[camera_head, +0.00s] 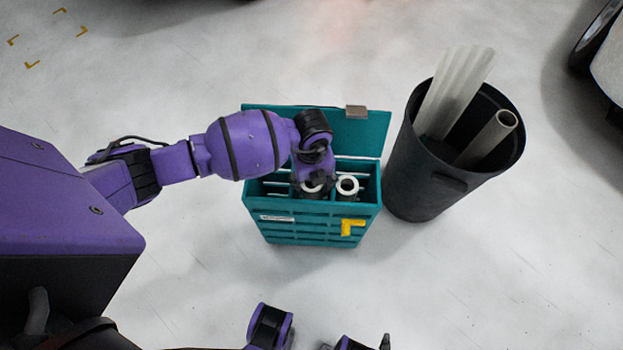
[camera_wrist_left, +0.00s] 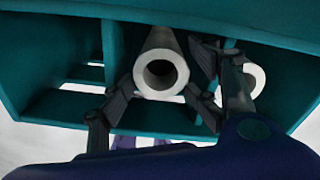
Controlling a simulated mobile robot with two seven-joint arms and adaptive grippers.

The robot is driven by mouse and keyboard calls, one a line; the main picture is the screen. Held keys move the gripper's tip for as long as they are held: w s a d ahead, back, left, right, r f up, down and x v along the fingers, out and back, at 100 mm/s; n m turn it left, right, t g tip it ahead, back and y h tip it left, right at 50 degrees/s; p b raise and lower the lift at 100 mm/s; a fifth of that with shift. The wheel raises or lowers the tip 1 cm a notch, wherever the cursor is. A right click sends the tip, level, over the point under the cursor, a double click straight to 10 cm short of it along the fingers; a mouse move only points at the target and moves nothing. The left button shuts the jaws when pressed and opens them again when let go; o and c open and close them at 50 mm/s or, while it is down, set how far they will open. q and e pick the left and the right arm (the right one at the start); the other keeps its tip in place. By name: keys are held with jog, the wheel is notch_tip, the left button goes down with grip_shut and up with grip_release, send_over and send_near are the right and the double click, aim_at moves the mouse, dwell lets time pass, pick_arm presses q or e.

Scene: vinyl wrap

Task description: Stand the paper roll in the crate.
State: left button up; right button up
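The teal crate (camera_head: 313,228) stands on the floor with its lid open at the back. A white hollow paper roll (camera_head: 311,187) stands upright in a middle compartment. My left gripper (camera_head: 313,181) is over the crate, pointing down at this roll. In the left wrist view the roll (camera_wrist_left: 161,72) is between the fingers (camera_wrist_left: 162,92), which appear to touch its sides near the top end. The roll's lower end is hidden in the crate. Parts of my right arm, perhaps its gripper (camera_head: 366,343), show at the bottom edge, cut off.
Another white roll (camera_head: 347,186) stands in the compartment to the right; it also shows in the wrist view (camera_wrist_left: 254,80). A dark bin (camera_head: 411,170) with several long pale tubes stands right of the crate. A vehicle (camera_head: 608,65) is at the right edge. The floor in front is clear.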

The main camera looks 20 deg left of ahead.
dwell(0.3)
pick_arm(q)
notch_tip(320, 180, up, 12)
dwell(0.5)
